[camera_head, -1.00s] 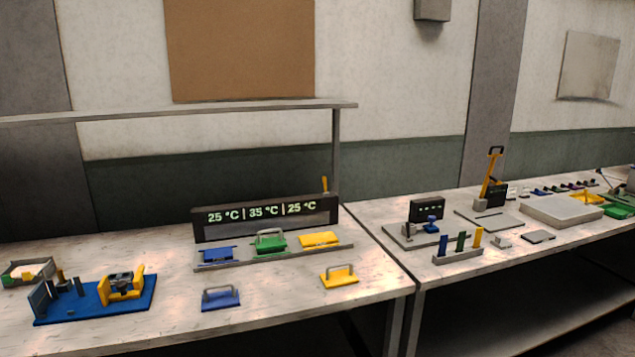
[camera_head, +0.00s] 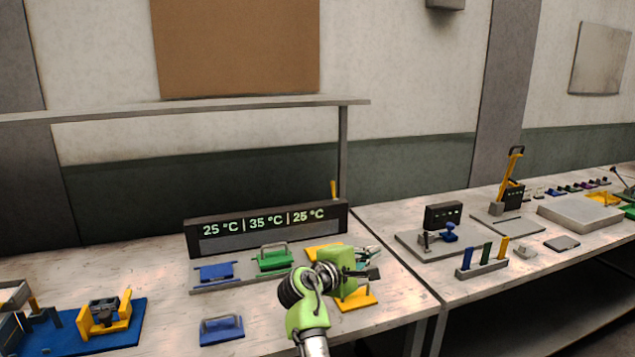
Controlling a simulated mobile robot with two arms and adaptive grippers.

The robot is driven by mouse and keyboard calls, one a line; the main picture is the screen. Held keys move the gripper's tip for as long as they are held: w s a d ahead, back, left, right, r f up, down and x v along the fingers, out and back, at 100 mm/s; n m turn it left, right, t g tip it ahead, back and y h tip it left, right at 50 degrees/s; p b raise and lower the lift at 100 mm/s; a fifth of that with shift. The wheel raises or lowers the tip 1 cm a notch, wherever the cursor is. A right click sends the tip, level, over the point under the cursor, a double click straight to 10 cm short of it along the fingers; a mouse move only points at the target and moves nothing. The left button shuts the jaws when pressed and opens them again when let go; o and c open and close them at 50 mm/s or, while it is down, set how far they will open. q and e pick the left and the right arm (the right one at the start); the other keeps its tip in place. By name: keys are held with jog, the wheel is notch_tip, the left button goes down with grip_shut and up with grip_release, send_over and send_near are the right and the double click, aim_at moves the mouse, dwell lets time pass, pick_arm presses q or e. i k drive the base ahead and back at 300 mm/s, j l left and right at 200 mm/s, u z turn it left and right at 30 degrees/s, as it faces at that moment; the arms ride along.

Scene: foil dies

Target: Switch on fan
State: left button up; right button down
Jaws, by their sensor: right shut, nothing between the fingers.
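I cannot make out a fan in this view. A dark display unit (camera_head: 268,228) reading 25, 35 and 25 °C stands on the left table. A small yellow lever-like piece (camera_head: 333,189) stands up behind its right end. My right gripper (camera_head: 375,263) is in front of the display's right part, over the yellow plates, pointing right. It is shut and empty. It partly hides the rear yellow plate (camera_head: 320,250) and the front yellow handled plate (camera_head: 358,300). My left gripper is out of view.
A blue plate (camera_head: 214,272) and a green plate (camera_head: 273,259) lie before the display. Another blue handled plate (camera_head: 221,330) is nearer. A blue fixture (camera_head: 128,333) stands at left. The right table holds a small black display (camera_head: 443,215) and a yellow-handled lever (camera_head: 514,165).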

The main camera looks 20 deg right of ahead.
aim_at(332, 184)
jog(key=i, duration=1.5)
